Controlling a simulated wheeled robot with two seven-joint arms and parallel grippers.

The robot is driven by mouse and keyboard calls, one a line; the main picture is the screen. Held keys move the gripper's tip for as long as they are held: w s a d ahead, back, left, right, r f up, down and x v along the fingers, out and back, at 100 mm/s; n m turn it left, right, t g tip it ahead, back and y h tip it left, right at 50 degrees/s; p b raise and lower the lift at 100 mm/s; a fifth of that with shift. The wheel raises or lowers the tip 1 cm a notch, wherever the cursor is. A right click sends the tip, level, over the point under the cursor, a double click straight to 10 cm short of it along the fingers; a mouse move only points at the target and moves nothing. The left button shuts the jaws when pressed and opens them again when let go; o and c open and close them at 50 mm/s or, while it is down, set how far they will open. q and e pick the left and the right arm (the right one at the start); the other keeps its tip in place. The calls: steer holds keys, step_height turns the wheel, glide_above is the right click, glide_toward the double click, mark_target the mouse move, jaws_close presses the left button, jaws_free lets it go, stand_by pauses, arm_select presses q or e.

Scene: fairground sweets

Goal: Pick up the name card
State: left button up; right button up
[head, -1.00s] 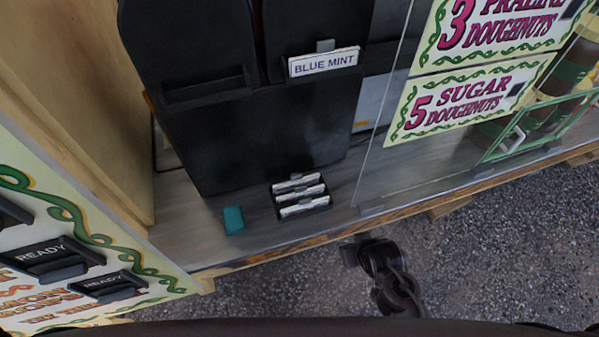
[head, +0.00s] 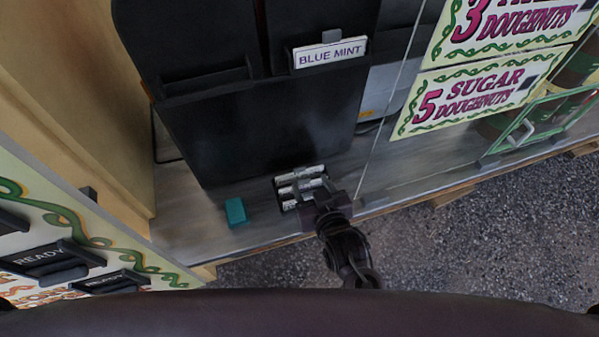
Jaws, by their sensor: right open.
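Several white cards (head: 292,178) stand in a small dark rack on the counter, in the middle of the head view. Their lettering is too small to read. My right gripper (head: 308,187) is open, over the right front part of the rack, and hides some of the cards. I cannot tell whether its fingers touch a card. Another card reading "BLUE MINT" (head: 330,53) is fixed on the front of the black machine above. My left gripper is not in view.
The black machine (head: 270,130) stands close behind the rack. A teal block (head: 235,212) lies left of the rack. A clear pane's edge (head: 385,115) rises to the right, beside doughnut signs (head: 470,95). The wooden counter (head: 185,225) has bare room at left.

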mark_target(299, 167)
steer(key=p+x, duration=0.1)
steer(key=x, duration=0.1)
steer(key=p+x, duration=0.1)
steer(key=x, duration=0.2)
steer(key=shift+w+a+f, duration=0.15)
steer(key=shift+w+a, duration=0.05)
steer(key=shift+a, duration=0.1)
steer(key=shift+w+a+f, duration=0.15)
steer(key=shift+w+f, duration=0.15)
steer(key=shift+w, duration=0.1)
steer(key=c, duration=0.9)
steer(key=shift+c, duration=0.2)
steer(key=shift+r, duration=0.1)
